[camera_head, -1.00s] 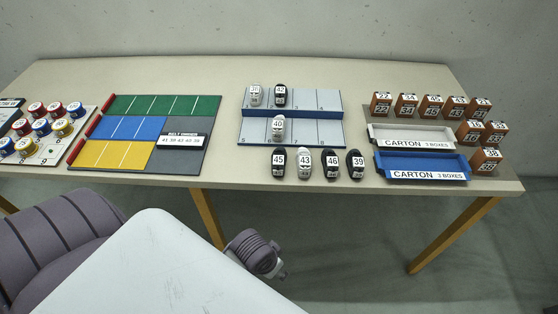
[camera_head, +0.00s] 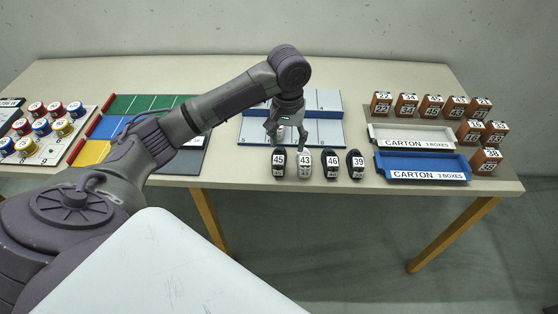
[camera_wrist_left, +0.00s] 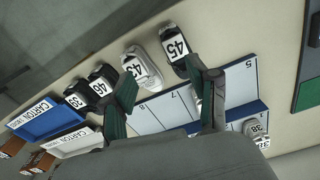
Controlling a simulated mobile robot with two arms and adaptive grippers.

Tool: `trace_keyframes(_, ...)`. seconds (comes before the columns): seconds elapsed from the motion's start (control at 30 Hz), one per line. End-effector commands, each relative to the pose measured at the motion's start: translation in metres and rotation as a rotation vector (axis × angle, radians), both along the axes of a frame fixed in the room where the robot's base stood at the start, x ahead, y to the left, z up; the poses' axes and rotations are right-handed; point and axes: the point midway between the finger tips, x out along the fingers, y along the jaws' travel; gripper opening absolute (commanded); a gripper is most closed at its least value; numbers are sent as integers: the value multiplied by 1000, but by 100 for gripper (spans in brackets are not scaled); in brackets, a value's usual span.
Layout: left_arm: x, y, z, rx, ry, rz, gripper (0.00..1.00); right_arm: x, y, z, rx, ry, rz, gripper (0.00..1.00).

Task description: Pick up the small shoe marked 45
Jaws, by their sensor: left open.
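The small black shoe marked 45 (camera_head: 278,168) stands on the table at the left end of a front row of shoes. In the left wrist view the shoe 45 (camera_wrist_left: 176,50) lies close to the fingertip on the right. My left gripper (camera_head: 287,142) is open and points down just behind the shoes 45 and 43. It also shows in the left wrist view (camera_wrist_left: 163,65), with nothing between its fingers. The grey-white shoe 43 (camera_head: 305,170) stands just right of the 45. My right gripper is not in view.
Black shoes 46 (camera_head: 331,170) and 39 (camera_head: 356,170) continue the row. A white-and-blue rack (camera_head: 325,136) lies behind, partly hidden by my arm. A white carton tray (camera_head: 412,128) and a blue one (camera_head: 395,178) are at right, near several numbered brown boxes.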

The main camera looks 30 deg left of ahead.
Motion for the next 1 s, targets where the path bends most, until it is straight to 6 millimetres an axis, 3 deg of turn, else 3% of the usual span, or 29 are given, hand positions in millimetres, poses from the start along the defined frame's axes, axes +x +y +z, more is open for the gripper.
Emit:
trace_keyframes(0.03,8,16,18,7,2,62,59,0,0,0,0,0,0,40)
trace_keyframes(0.1,13,29,34,5,13,129,59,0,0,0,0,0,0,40)
trace_keyframes(0.27,15,41,43,0,26,193,59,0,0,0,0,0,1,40)
trace_keyframes(0.6,15,40,-18,-1,28,192,59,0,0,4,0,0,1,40)
trace_keyframes(1.0,14,36,-57,-1,27,190,59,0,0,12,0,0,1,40)
